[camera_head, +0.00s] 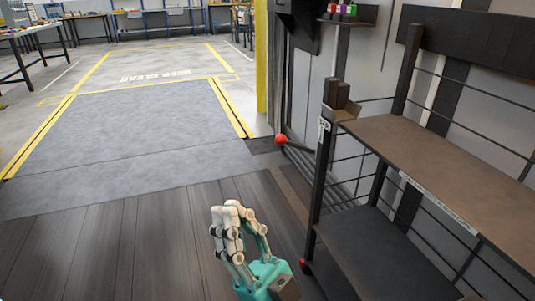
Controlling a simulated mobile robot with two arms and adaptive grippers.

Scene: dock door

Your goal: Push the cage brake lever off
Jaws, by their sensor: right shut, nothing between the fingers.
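The roll cage (322,170) stands at the right, with dark posts and brown shelves. A round red knob (281,140) shows just left of its front post, at the end of a dark bar; it looks like the brake lever's end. A second small red part (303,263) sits low at the foot of the post. I cannot tell the lever's exact position. My right gripper (229,208) is shut and empty, with its fingers pointing up the picture. It is below and left of the red knob, apart from it and from the cage. My left gripper is out of view.
A yellow post (262,60) and dark door frame stand behind the knob. Dark planks (110,250) lead to a grey plate (140,130) with yellow lines, both clear. Small coloured items (341,10) sit on a wall shelf. Workbenches (90,22) stand far back.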

